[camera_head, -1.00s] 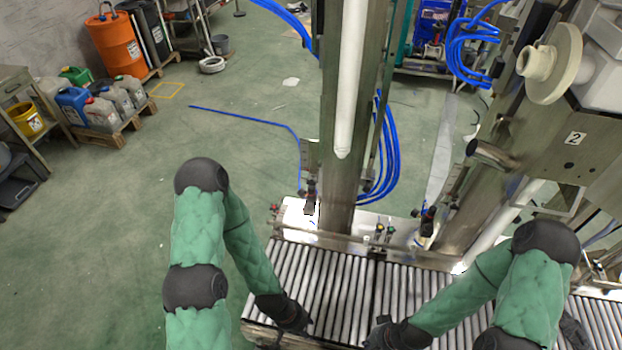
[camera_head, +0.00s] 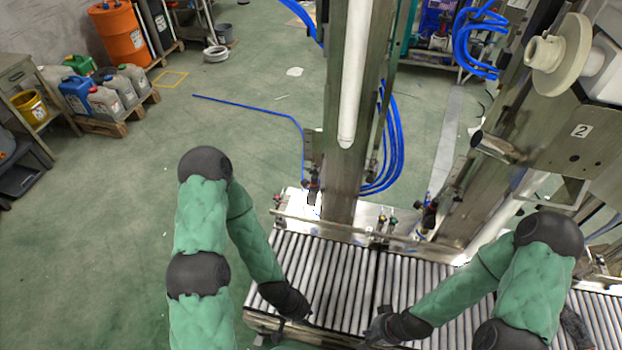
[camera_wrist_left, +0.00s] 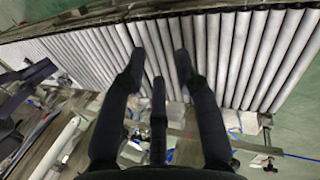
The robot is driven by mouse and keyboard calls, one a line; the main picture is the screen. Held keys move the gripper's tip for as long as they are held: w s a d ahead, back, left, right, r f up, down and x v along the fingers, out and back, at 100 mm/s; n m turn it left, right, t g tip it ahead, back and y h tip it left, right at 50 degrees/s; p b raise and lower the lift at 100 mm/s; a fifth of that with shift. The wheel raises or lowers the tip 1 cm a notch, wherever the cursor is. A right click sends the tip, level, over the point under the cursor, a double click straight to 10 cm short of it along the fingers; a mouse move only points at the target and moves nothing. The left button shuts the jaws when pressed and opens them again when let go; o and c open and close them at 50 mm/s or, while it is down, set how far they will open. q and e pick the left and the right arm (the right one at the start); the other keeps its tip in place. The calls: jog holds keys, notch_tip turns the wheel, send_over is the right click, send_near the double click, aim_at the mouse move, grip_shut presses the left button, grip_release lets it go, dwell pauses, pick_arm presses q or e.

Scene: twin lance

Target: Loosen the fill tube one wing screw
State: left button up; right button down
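A white fill tube (camera_head: 355,80) stands upright along the metal column (camera_head: 342,185) in the middle of the head view. I cannot make out which small fitting is its wing screw. Small clamps with dark and red knobs (camera_head: 313,185) sit low beside the column. My left gripper (camera_head: 302,312) is low over the roller conveyor, in front of the column and well below the tube's lower end. In the left wrist view its dark fingers (camera_wrist_left: 158,62) are spread apart with nothing between them. My right gripper (camera_head: 372,330) is over the rollers to the right; its fingers are too small to read.
The roller conveyor (camera_head: 345,275) runs across the front, with a metal rail behind it. A second station marked 2 (camera_head: 581,131), with a pale flange (camera_head: 560,55), stands at right. Blue hoses (camera_head: 392,140) hang behind the column. Open green floor lies at left.

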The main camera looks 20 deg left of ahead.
aim_at(314, 174)
pick_arm(q)
jog(key=w+d+r+n+t+h+b, duration=0.1)
jog(key=w+d+r+n+t+h, duration=0.15)
jog(key=w+n, duration=0.65)
jog(key=w+d+r+n+t+h+b, duration=0.1)
jog(key=w+n+h, duration=0.3)
jog(key=n, duration=0.8)
jog(key=w+d+r+n+t+h+b, duration=0.1)
jog(key=w+d+r+n+t, duration=0.1)
jog(key=w+n, duration=0.7)
jog(key=w+a+r+n+t+y, duration=0.35)
jog(key=w+a+n+t, duration=0.25)
jog(key=w+a+n, duration=0.25)
jog(key=w+a+r+n+t+y, duration=0.3)
jog(key=w+a+r+n+t, duration=0.25)
jog(key=w+a+n, duration=0.35)
jog(key=shift+n, duration=0.35)
jog(key=w+d+b, duration=0.2)
jog(key=w+b, duration=0.1)
jog(key=w+d+b, duration=0.1)
jog(key=w, duration=0.1)
jog(key=shift+w+d+f, duration=0.15)
jog(key=shift+w+f, duration=0.05)
jog(key=shift+f, duration=0.2)
